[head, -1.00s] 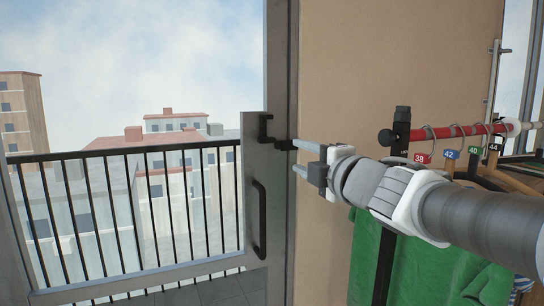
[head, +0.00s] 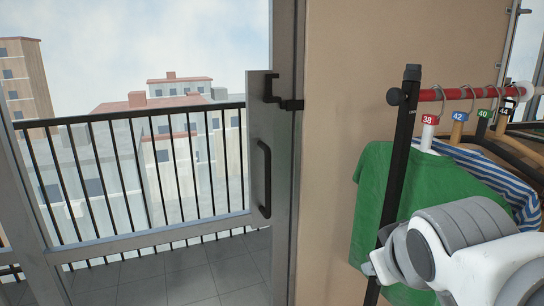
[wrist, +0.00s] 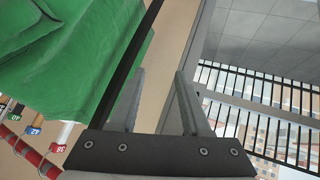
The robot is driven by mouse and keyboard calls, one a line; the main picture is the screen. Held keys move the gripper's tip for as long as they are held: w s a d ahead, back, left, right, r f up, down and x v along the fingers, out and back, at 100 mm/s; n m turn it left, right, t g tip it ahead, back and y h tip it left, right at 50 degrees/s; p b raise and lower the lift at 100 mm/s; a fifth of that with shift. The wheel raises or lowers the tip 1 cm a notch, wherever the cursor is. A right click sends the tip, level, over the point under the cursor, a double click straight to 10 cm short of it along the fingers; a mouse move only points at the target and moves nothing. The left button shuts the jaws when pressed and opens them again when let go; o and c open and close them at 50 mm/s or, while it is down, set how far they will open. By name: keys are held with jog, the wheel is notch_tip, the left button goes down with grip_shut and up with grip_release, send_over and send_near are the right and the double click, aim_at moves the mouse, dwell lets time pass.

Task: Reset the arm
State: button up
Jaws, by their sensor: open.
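My gripper (wrist: 157,103) shows in the wrist view with its two fingers apart and nothing between them. In the head view my white and grey arm is at the lower right, in front of the clothes rack, and the fingers cannot be seen there. In the wrist view the green shirt (wrist: 70,50) is to the left of the fingers and the balcony side is to the right. The black rack post (wrist: 132,60) passes behind the fingers.
The clothes rack has a red rail (head: 455,94), a black post (head: 404,150) and hangers with numbered tags. A green shirt (head: 378,195) and a striped shirt (head: 500,175) hang there. A glazed door with a black handle (head: 264,178) stands left, with a railing (head: 150,170) beyond.

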jog(key=s+a+f+m+g+y, duration=0.25)
jog(key=s+f, duration=0.25)
jog(key=s, duration=0.3)
notch_tip(320, 180, up, 15)
jog(key=p, duration=1.5)
jog(key=shift+w+a+r+g+h+p, duration=0.15)
jog(key=shift+a+r+g+h+p, duration=0.05)
jog(key=shift+a+g+h+p, duration=0.2)
jog(key=shift+d, duration=0.1)
